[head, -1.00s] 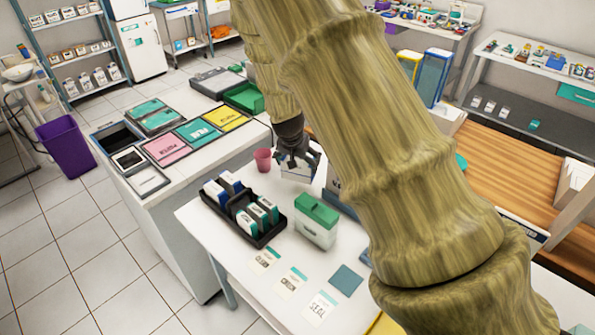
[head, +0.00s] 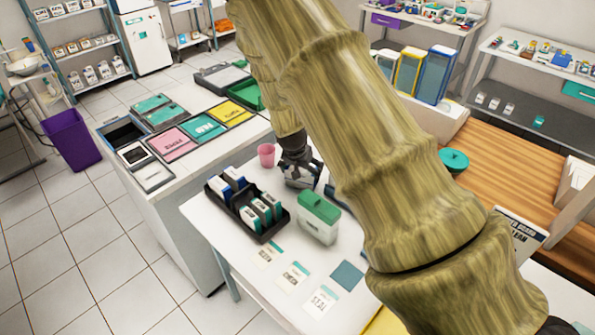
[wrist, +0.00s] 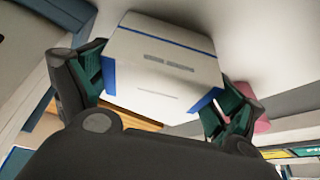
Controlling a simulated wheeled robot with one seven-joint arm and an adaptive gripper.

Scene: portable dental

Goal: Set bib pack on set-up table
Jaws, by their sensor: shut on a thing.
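The bib pack, a white box with blue edge stripes and small grey print, fills the upper middle of the wrist view (wrist: 163,65). My gripper (wrist: 155,90) is shut on it, one dark finger with a green pad on each side. In the head view my gripper (head: 298,174) is low over the back of the white set-up table (head: 222,243), right of the pink cup (head: 266,155). Only a little of the pack shows there, and I cannot tell whether it touches the table.
A black organizer (head: 262,237) with several small boxes and a green-lidded white container (head: 318,220) stand close in front of my gripper. Cards and a teal square (head: 347,276) lie nearer the front. A counter with coloured folders (head: 203,129) adjoins at left.

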